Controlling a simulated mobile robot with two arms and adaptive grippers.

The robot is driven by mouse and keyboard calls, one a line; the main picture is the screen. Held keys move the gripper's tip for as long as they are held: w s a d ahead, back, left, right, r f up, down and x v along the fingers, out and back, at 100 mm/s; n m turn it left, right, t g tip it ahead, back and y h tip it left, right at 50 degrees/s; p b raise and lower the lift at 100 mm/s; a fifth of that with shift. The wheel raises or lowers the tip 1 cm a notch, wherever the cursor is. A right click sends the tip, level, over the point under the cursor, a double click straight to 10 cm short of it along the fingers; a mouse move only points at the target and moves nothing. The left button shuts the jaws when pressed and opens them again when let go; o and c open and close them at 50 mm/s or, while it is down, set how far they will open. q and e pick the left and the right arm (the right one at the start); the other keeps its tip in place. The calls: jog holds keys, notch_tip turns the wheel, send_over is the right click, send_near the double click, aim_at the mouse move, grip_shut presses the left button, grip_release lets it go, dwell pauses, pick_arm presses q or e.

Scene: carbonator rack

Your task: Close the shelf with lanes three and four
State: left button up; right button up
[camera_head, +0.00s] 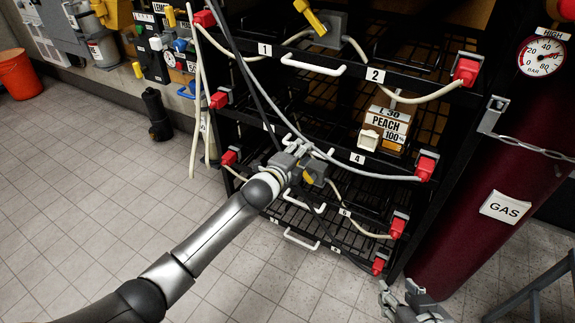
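The shelf with lanes three and four is the middle wire shelf of the black rack; its front bar carries a white label 4 (357,158), and the lane-three label is mostly hidden by cables. My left gripper (297,146) is at the middle of that front bar, where the shelf's handle is not clearly visible. I cannot tell whether its fingers are shut or touch the shelf. A peach box (387,128) marked 100% stands on the lane-four side. My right gripper (399,291) is low at the bottom right, apart from the rack, with its fingers spread and empty.
Above is the shelf with lanes one and two, with a white handle (313,65). Lower shelves have white handles (302,239). Hoses with red connectors (467,70) hang along the rack front. A dark red gas cylinder (475,185) stands right. Tiled floor (100,190) is clear at left.

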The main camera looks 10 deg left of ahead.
pick_arm(q)
jog(key=v, duration=1)
dwell(0.3)
